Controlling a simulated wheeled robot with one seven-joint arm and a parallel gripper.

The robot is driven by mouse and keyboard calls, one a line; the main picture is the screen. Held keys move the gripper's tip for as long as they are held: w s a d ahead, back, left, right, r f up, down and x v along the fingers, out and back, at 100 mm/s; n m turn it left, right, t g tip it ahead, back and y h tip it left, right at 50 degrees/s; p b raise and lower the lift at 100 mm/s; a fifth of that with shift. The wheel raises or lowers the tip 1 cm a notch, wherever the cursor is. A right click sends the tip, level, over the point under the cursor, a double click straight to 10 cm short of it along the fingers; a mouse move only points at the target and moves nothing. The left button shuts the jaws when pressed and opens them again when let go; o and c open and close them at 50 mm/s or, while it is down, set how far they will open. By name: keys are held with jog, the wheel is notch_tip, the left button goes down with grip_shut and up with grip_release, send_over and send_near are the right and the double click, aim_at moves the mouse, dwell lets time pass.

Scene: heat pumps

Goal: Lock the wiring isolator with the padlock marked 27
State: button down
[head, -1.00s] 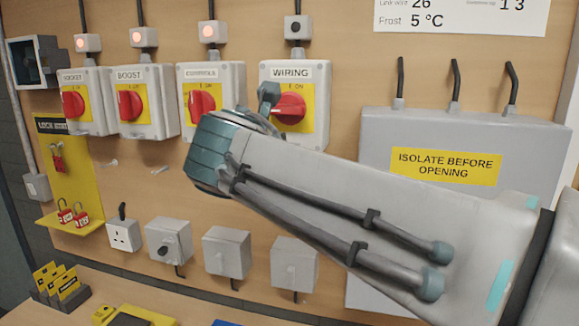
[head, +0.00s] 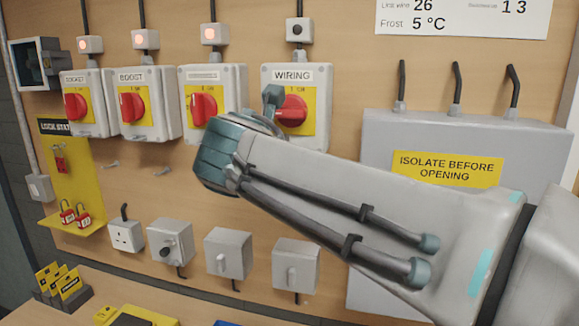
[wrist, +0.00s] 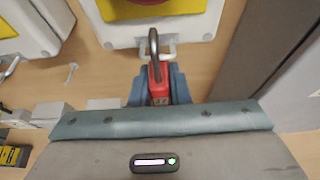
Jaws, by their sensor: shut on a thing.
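The wiring isolator (head: 323,92) is a pale box with a yellow plate and red rotary handle (head: 292,110), at the right end of the isolator row. Its lower edge also shows at the top of the wrist view (wrist: 116,33). My gripper (wrist: 159,88) is shut on a red padlock (wrist: 157,76), its grey shackle (wrist: 153,42) pointing up. The padlock's mark is too small to read surely. The shackle overlaps a pale metal loop (wrist: 172,50) below the isolator; I cannot tell whether it passes through. In the head view my arm hides the padlock.
Socket, boost (head: 152,84) and another isolator (head: 235,80) stand to the left. A yellow lock station (head: 88,185) holds more red padlocks (head: 74,214). A grey cabinet (head: 390,135) stands right of the isolator. Small grey boxes (head: 228,254) are below my arm.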

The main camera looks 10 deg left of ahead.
jog(key=shift+w+p, duration=0.4)
jog(key=shift+w, duration=0.05)
dwell(1.1)
jog(key=shift+f+b, duration=0.85)
jog(key=shift+f, duration=0.4)
dwell(0.7)
jog(key=c, duration=1.3)
grip_release()
